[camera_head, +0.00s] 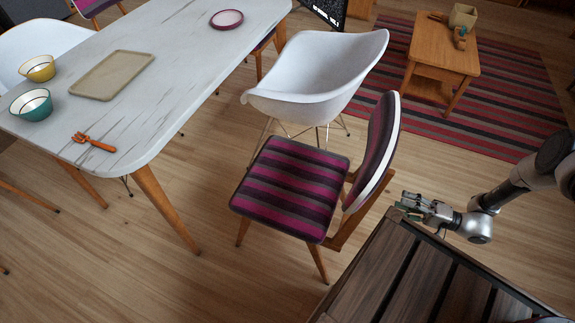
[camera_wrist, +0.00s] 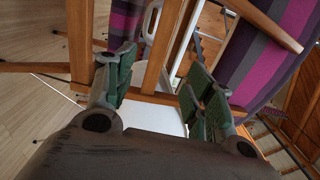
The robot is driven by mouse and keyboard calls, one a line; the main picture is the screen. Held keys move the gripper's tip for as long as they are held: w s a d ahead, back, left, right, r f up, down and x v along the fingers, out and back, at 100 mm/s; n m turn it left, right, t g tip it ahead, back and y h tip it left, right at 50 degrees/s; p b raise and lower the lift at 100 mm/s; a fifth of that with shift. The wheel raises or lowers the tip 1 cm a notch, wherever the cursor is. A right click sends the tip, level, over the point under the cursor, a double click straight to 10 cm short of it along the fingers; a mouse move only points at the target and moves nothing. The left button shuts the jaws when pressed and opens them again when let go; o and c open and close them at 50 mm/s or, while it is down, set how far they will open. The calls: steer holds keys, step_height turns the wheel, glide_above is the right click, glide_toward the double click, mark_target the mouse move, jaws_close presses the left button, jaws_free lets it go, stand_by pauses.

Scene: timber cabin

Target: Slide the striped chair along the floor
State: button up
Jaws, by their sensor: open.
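The striped chair (camera_head: 292,188) stands upright on the wood floor, with a magenta, purple and grey seat, wooden legs and a padded striped back. My gripper (camera_head: 412,206) is just behind the chair's back, low on its right side, close to the wooden rear frame. In the wrist view, the green-padded fingers of my gripper (camera_wrist: 160,88) are spread apart. A wooden bar of the striped chair (camera_wrist: 163,50) shows between them, and striped fabric shows at the upper right. I cannot tell whether the fingers touch the wood.
A white-topped table (camera_head: 175,75) with bowls and a tray stands left of the chair. A white shell chair (camera_head: 315,75) is close behind it. A dark slatted table (camera_head: 400,275) lies at lower right. A small wooden table (camera_head: 440,62) stands on a striped rug (camera_head: 505,95).

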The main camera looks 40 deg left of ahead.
steer(key=v, duration=0.6)
steer(key=shift+d, duration=0.1)
